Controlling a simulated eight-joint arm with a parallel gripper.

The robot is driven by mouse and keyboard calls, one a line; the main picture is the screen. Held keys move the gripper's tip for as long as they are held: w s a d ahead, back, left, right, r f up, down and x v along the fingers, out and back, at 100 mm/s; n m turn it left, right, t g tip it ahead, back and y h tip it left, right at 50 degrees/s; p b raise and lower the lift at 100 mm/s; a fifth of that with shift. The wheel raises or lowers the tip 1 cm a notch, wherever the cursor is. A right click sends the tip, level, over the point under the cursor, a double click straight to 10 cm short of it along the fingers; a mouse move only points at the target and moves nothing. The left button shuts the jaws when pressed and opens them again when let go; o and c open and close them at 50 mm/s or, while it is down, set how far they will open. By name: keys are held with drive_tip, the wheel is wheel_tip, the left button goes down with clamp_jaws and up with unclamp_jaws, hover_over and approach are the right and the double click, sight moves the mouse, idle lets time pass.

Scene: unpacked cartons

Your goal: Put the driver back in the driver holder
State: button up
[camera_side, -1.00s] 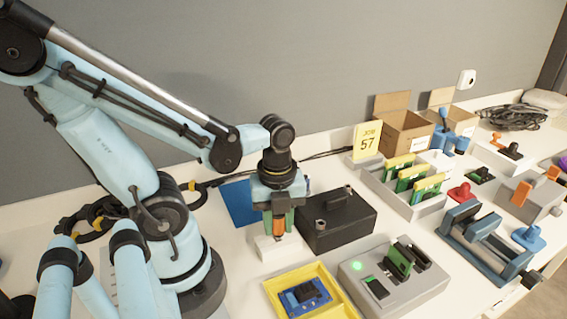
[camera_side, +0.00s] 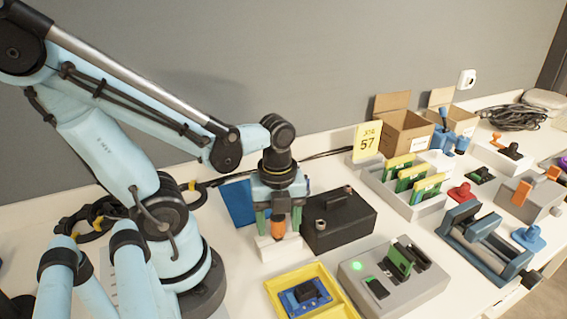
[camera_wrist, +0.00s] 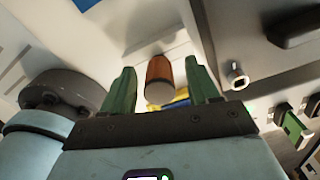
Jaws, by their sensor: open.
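The driver (camera_side: 279,229) has an orange-brown handle and stands upright in the white driver holder (camera_side: 279,250), next to a black box. Its handle also shows in the wrist view (camera_wrist: 159,80), between the two green fingers. My gripper (camera_side: 279,227) is open around the handle, with a gap on each side, and the fingers do not touch it. In the wrist view the gripper (camera_wrist: 160,85) has its fingers spread wide. The driver's shaft is hidden inside the holder.
A black box (camera_side: 338,222) stands close right of the holder. A yellow tray (camera_side: 272,288) with a blue board is in front. A grey station (camera_side: 415,289) with a green light sits to its right. A blue mat (camera_side: 238,203) lies behind.

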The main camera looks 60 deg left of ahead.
drive_tip(key=shift+r, duration=5.65)
drive_tip(key=shift+w+f+n, duration=0.2)
drive_tip(key=shift+w+n, duration=0.05)
drive_tip(key=shift+n, duration=0.35)
drive_tip(key=w+d+f+n+t, duration=0.2)
drive_tip(key=w+n+t, duration=0.5)
drive_tip(key=n, duration=1.2)
drive_tip(key=shift+w+n, duration=0.4)
drive_tip(key=shift+w, duration=0.25)
